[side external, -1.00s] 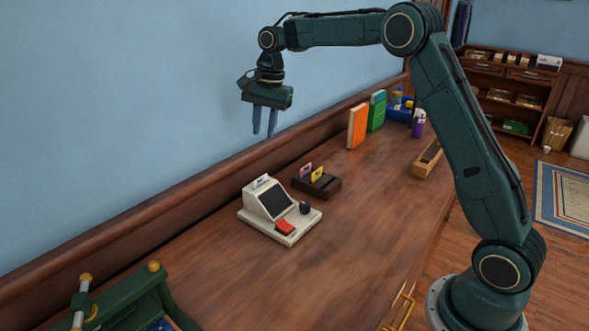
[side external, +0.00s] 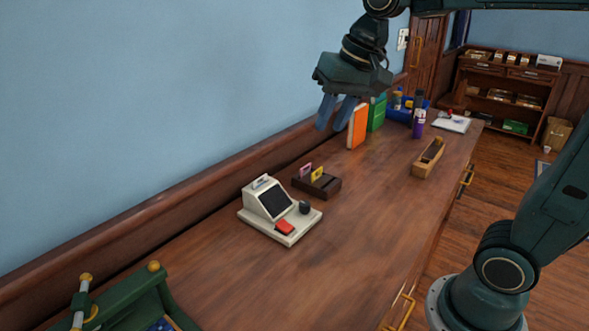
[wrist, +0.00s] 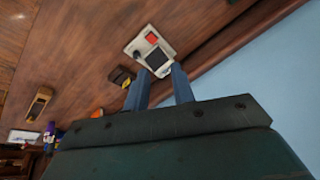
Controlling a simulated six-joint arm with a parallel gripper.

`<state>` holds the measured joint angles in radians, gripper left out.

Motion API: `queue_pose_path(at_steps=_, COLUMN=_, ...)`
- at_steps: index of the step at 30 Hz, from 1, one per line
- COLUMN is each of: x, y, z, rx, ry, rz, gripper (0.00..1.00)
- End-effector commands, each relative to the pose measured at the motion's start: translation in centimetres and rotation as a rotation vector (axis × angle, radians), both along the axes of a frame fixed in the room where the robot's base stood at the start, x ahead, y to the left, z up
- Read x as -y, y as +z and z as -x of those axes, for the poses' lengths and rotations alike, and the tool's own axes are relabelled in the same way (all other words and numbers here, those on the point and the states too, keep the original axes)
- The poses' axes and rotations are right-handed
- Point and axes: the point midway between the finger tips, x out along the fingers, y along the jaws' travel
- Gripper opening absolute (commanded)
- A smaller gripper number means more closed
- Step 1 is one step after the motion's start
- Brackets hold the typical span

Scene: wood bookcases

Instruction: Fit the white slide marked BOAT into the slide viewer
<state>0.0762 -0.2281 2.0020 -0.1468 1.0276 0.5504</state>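The slide viewer (side external: 253,209) is a cream box with a dark screen, a red key and a black knob. It stands on the wooden desk and also shows in the wrist view (wrist: 144,41). A small white slide (side external: 262,181) stands in the slot on its top, its upper part showing; its marking is too small to read now. My gripper (side external: 334,124) is open and empty, high above the desk, in the picture to the right of the viewer. Its two blue fingers (wrist: 160,81) stand apart in the wrist view with nothing between them.
A dark slide rack (side external: 318,184) behind the viewer holds a pink slide (side external: 305,170) and a yellow slide (side external: 317,174).

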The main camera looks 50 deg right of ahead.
Motion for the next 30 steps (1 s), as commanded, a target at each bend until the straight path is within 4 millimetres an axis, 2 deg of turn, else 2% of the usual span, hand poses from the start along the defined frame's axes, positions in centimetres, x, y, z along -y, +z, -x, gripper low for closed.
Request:
queue_pose_path(at_steps=1, x=-0.1, y=-0.1, z=1.4, rx=0.016, ry=0.032, rz=0.016, gripper=0.25)
queue_pose_path(at_steps=6, x=-0.4, y=-0.9, z=5.6, rx=0.061, ry=0.151, rz=0.075, gripper=0.25)
queue_pose_path(at_steps=15, x=-0.3, y=-3.8, z=11.9, rx=0.133, ry=0.345, rz=0.187, gripper=0.25)
queue_pose_path(at_steps=21, x=-0.1, y=-5.3, z=14.1, rx=0.157, ry=0.419, rz=0.235, gripper=0.25)
queue_pose_path(at_steps=30, x=-0.1, y=-5.7, z=14.5, rx=0.161, ry=0.437, rz=0.247, gripper=0.25)
